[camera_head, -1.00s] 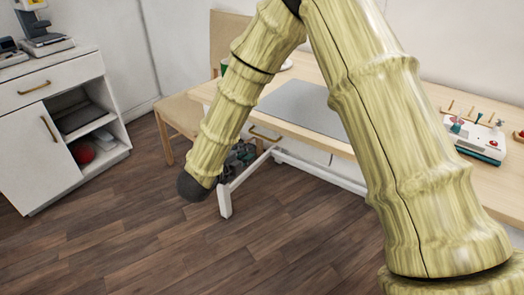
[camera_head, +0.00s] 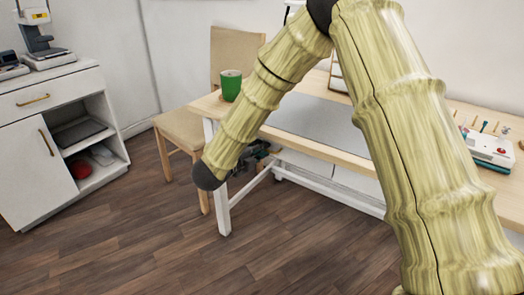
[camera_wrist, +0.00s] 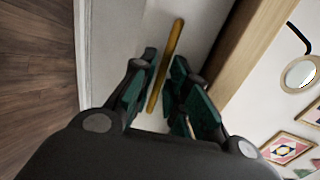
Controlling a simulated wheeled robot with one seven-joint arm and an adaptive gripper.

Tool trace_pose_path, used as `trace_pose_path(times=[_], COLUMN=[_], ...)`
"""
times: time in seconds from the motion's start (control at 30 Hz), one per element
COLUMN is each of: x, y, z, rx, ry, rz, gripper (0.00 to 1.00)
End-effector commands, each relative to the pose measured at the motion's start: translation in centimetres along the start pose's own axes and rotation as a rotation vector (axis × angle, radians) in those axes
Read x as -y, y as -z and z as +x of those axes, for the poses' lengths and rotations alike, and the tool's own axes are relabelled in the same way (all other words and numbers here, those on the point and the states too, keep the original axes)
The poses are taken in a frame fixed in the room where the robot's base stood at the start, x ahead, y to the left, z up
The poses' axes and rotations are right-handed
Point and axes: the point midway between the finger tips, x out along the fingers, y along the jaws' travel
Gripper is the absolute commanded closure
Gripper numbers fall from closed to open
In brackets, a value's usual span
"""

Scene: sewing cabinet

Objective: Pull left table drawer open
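The left table drawer's white front (camera_wrist: 203,22) fills the upper middle of the wrist view. Its long brass handle (camera_wrist: 175,38) runs at a slant across it. My gripper (camera_wrist: 165,62) is open, with one green-padded finger on each side of the handle. A gap shows between the pads and the bar, and I cannot tell how deep the handle sits between them. In the head view my gripper (camera_head: 256,151) is a dark shape under the table's left part, partly covered by my arm. The handle is hidden there. The drawer looks closed.
The wooden tabletop (camera_head: 340,150) carries a grey mat (camera_head: 300,117), a green mug (camera_head: 231,85) and a white sewing device (camera_head: 490,148). A chair (camera_head: 180,125) stands close behind the table's left end. A white cabinet (camera_head: 40,150) is at left. Floor in front is clear.

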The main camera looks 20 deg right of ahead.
Motion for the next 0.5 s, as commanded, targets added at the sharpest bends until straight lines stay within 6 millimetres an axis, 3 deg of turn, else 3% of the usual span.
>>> trace_pose_path(times=[0.2, 0.5], x=[0.0, 0.0], y=[0.0, 0.0], z=[1.5, 1.6], rx=[0.000, 0.001], ry=[0.000, 0.000], rz=[0.000, -0.001], gripper=[0.84, 0.84])
